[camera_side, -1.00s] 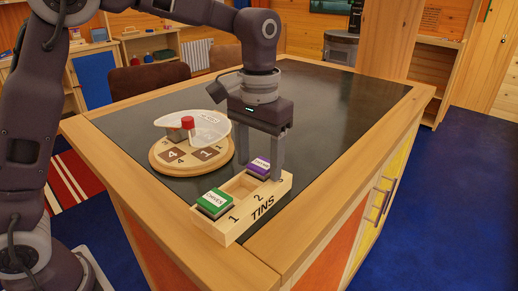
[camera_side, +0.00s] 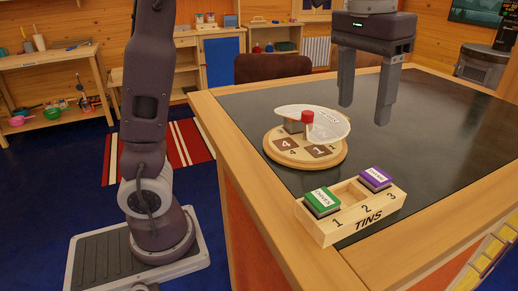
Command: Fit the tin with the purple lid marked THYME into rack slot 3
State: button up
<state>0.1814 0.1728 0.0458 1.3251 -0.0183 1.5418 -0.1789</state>
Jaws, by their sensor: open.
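The wooden rack (camera_side: 352,222) stands at the near edge of the dark counter, marked TINS with slot numbers 1, 2 and 3. The tin with the purple lid (camera_side: 376,178) sits in slot 3, with its lid showing above the rack and looking about level. Its label is too small to read surely. A tin with a green lid (camera_side: 322,200) sits in slot 1. Slot 2 between them is empty. My gripper (camera_side: 365,112) is open and empty, above and behind the rack, clear of both tins.
A round wooden board (camera_side: 285,158) with numbered patches stands left of and behind the rack. A clear cover (camera_side: 325,122) with a red knob (camera_side: 307,117) is over part of it, with a greyish block beside the knob. The counter (camera_side: 440,140) to the right is bare.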

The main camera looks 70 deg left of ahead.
jog(key=s+a+f+t, duration=0.2)
jog(key=s+f, duration=0.3)
jog(key=s, duration=0.4)
jog(key=s+a+f+t, duration=0.2)
jog(key=s+a+f, duration=0.1)
jog(key=s, duration=0.7)
jog(key=shift+a+f, duration=0.15)
jog(key=shift+f, duration=0.75)
jog(key=shift+s, duration=0.1)
